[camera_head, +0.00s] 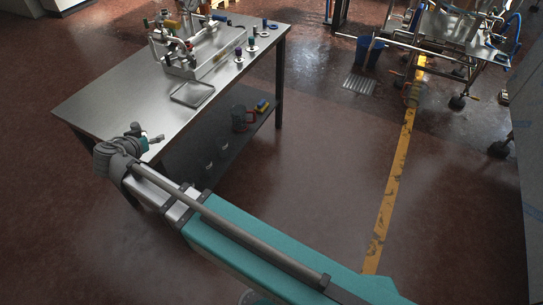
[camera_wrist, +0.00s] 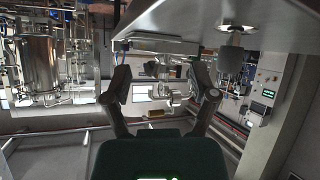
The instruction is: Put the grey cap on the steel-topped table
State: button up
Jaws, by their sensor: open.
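The steel-topped table (camera_head: 112,92) stands at the upper left of the head view, its bare near part closest to my arm. My gripper (camera_head: 149,134) shows beside or over the table's near corner; its exact height cannot be told. In the wrist view my gripper (camera_wrist: 159,76) has its two fingers spread wide, with nothing held between them. I cannot pick out the grey cap for sure. Several small capped pieces (camera_head: 252,45) stand at the table's far right edge, too small to tell which is grey.
A metal fixture with fittings (camera_head: 190,50) and a shallow tray (camera_head: 192,94) occupy the table's far half. A lower shelf (camera_head: 215,150) holds a dark container (camera_head: 239,118). A blue bin (camera_head: 367,53) and a wheeled cart (camera_head: 440,45) stand beyond.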

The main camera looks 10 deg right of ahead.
jog(key=s+d+f+g, duration=0.1)
jog(key=d+f+g, duration=0.2)
jog(key=d, duration=0.7)
jog(key=s+d+f+n+g, duration=0.1)
jog(key=d+f+g, duration=0.15)
jog(key=d, duration=0.65)
jog(key=s+d+f+g, duration=0.1)
jog(key=d+f+g, duration=0.15)
jog(key=d, duration=0.75)
jog(key=s+d+n+g+y, duration=0.1)
jog(key=s+d+g+y, duration=0.2)
jog(key=d, duration=0.6)
jog(key=shift+s+d+f+n+y, duration=0.25)
jog(key=shift+s+f+y, duration=0.35)
jog(key=shift+s, duration=0.8)
jog(key=shift+r, duration=0.15)
jog(key=shift+c, duration=0.2)
